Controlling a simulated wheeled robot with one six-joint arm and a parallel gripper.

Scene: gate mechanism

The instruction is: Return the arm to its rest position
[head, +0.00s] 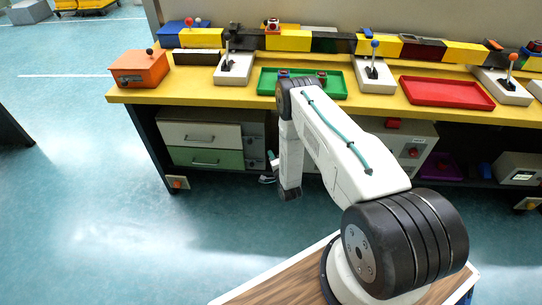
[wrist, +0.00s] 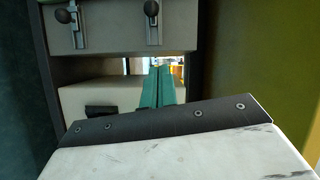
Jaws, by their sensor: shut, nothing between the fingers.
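My white arm with black joints reaches from my base over the floor towards the yellow workbench. Its forearm folds down in front of the bench. My gripper (wrist: 158,72) shows in the wrist view as two teal fingers close together, with nothing seen between them. In the head view only a small teal part of the gripper (head: 273,163) shows at the left of the hanging wrist, and the rest is hidden behind the arm.
The yellow workbench (head: 135,96) carries an orange box (head: 139,69), a green tray (head: 262,82), a red tray (head: 447,92) and several lever boxes. A drawer unit (head: 203,145) stands under it, close to my wrist. Open blue floor (head: 90,200) lies to the left.

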